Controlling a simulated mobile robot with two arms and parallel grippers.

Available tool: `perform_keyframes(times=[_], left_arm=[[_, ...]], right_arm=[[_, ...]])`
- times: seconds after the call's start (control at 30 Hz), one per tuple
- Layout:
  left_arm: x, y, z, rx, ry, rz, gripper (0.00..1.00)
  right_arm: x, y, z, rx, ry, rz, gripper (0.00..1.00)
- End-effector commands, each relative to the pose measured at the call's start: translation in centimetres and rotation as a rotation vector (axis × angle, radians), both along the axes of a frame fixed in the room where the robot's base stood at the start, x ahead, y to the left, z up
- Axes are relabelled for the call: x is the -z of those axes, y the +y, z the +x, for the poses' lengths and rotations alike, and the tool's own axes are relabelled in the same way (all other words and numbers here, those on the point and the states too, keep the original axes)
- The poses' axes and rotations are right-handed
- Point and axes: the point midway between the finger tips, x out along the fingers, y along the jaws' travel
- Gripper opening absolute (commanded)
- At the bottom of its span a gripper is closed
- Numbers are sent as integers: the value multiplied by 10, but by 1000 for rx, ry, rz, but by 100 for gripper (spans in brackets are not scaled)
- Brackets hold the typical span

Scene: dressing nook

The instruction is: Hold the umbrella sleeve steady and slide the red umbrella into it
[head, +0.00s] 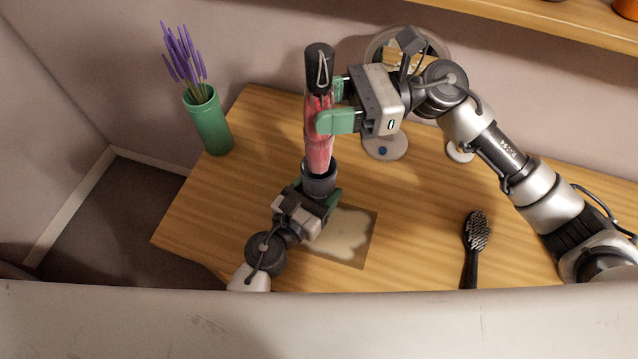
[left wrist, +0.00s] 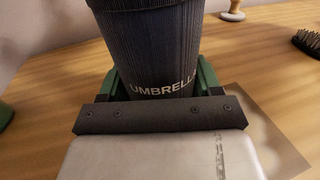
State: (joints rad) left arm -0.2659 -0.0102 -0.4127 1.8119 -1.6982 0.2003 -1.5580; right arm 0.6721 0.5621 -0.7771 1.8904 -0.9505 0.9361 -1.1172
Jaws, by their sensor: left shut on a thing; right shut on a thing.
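The red umbrella (head: 319,148) stands upright with its black handle and wrist loop (head: 319,66) at the top. My right gripper (head: 330,108) is shut on it at its upper part, with green fingers. The dark umbrella sleeve (head: 319,180) is directly below the umbrella, whose lower end meets the sleeve's mouth. How deep it sits inside is hidden. My left gripper (head: 314,200) is shut on the sleeve low down. In the left wrist view the sleeve (left wrist: 150,50) is dark ribbed fabric lettered "UMBRELLA", between the green fingers (left wrist: 160,85).
A green vase (head: 207,122) with lavender stands at the table's left back. A black hairbrush (head: 475,243) lies at the right front. A round mirror (head: 385,145) stands behind my right gripper. A mat (head: 362,225) lies right of my left gripper. A shelf (head: 540,22) runs above.

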Motion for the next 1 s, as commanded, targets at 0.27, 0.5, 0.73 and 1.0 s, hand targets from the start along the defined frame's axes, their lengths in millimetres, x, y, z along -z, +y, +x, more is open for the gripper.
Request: perform_keyframes(times=[0.27,0.5,0.73,1.0], left_arm=[[0,0,0,0,0,0,41],[0,0,0,0,0,0,41],[0,0,0,0,0,0,41],[0,0,0,0,-1,-1,41]], right_arm=[[17,0,0,-1,1,1,19],[20,0,0,-1,-2,1,19],[20,0,0,-1,-1,1,67],[20,0,0,-1,-1,0,78]])
